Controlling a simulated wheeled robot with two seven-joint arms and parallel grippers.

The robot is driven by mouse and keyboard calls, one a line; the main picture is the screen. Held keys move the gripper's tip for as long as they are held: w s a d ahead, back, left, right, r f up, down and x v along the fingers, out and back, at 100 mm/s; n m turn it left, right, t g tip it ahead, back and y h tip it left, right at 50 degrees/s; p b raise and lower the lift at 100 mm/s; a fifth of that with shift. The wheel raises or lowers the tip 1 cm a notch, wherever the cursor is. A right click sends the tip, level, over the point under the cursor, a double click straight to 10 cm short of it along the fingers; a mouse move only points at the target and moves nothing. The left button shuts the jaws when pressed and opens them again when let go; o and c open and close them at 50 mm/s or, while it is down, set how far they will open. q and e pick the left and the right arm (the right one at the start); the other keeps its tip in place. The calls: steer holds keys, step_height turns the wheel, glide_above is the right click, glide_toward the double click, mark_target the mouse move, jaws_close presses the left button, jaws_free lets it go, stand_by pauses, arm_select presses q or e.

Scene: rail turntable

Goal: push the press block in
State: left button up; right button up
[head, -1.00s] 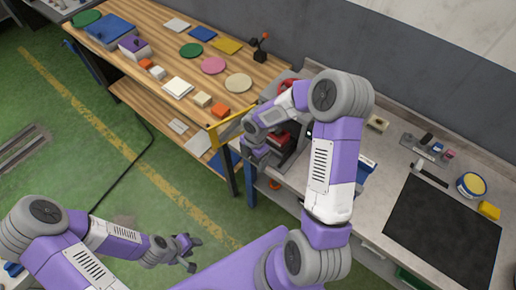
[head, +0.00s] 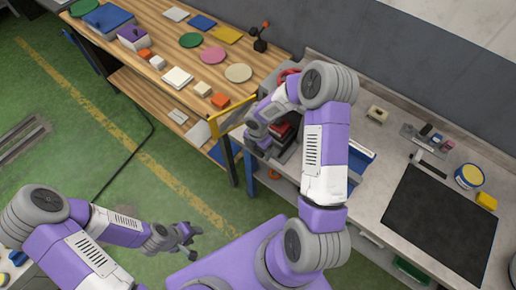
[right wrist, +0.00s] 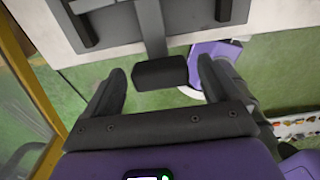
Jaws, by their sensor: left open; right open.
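A dark block (right wrist: 160,73) on a straight stem shows between my right fingers in the right wrist view; it looks like the press block. My right gripper (right wrist: 160,68) is open, with one finger on each side of the block and gaps visible. In the head view my right gripper (head: 258,148) is at the bench's left end, beside a red and dark machine (head: 284,130); my arm partly hides it. My left gripper (head: 190,241) is open and empty over the green floor.
A yellow frame (head: 229,119) stands close beside my right gripper. A wooden table (head: 140,75) with coloured discs and blocks lies at upper left. The grey bench (head: 378,150) holds a black mat (head: 438,222) and a yellow-topped tin (head: 470,177).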

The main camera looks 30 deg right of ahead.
mark_target(272, 134)
steer(key=shift+c, duration=0.3)
steer(key=c, duration=1.5)
steer(key=shift+o, duration=0.2)
steer(key=w+d+p, duration=0.1)
steer(key=d, duration=0.1)
steer(key=w+d+p, duration=0.1)
steer(key=d, duration=0.2)
steer(key=w+d, duration=0.1)
steer(key=d, duration=0.1)
steer(key=shift+d+p, duration=0.2)
steer(key=shift+p, duration=0.2)
steer(key=shift+d, duration=0.15)
steer(key=o, duration=1.5)
steer(key=shift+w+d+f, duration=0.1)
steer(key=shift+w+d, duration=0.05)
